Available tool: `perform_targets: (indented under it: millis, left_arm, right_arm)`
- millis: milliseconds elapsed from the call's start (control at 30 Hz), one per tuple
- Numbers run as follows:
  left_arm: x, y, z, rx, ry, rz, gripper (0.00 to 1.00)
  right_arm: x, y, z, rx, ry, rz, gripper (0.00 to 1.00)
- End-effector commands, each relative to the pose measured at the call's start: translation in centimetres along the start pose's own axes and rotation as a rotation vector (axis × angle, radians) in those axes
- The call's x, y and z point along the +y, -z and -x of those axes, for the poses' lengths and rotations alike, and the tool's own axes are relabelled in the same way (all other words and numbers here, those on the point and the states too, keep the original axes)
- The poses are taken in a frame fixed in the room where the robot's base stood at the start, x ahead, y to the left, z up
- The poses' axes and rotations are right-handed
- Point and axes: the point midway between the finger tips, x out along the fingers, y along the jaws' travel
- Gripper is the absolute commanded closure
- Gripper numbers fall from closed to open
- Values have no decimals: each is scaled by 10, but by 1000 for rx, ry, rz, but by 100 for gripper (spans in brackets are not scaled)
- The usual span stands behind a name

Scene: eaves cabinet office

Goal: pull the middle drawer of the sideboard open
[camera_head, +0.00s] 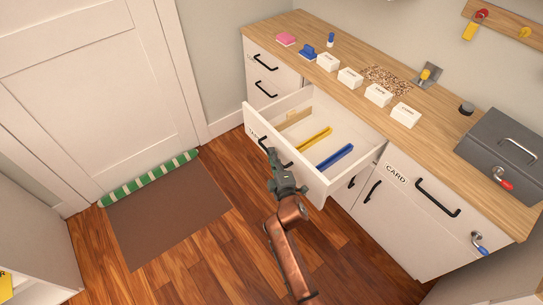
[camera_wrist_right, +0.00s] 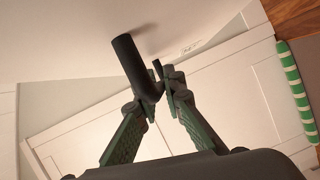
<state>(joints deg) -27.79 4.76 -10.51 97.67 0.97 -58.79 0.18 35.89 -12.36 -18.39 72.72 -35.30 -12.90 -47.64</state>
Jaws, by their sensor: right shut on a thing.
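The sideboard (camera_head: 408,258) stands along the wall at the right, with a wooden top. Its middle drawer (camera_head: 318,179) is pulled well out, and its inside shows. In it lie a yellow bar (camera_head: 307,139), a blue bar (camera_head: 335,157) and a tan block (camera_head: 293,116). My right gripper (camera_head: 272,155) is at the drawer front, shut on the black drawer handle (camera_wrist_right: 134,62). In the wrist view the fingers of this gripper (camera_wrist_right: 158,92) close around the handle's bar. My left gripper is not in view.
On the worktop (camera_head: 350,97) stand white cards, a pink block (camera_head: 285,39), a blue stamp-like thing (camera_head: 308,52) and a grey toolbox (camera_head: 503,150). A brown mat (camera_head: 168,212) and a green striped roll (camera_head: 148,178) lie by the door. Wooden floor left of the drawer is clear.

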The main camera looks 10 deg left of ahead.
Motion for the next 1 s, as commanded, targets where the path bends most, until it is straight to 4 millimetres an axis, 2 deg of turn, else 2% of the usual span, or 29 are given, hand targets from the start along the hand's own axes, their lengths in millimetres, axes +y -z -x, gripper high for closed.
perform_targets:
  millis: [267, 633, 767, 1000]
  left_arm:
    - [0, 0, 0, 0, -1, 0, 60]
    - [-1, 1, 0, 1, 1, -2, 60]
    - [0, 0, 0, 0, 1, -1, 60]
    - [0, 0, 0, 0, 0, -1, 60]
  right_arm:
    - [-1, 0, 0, -1, 2, 0, 73]
    - [-1, 1, 5, 2, 1, 1, 73]
    - [-2, 0, 21, 1, 1, 2, 73]
    - [-2, 0, 70, 1, 1, 2, 73]
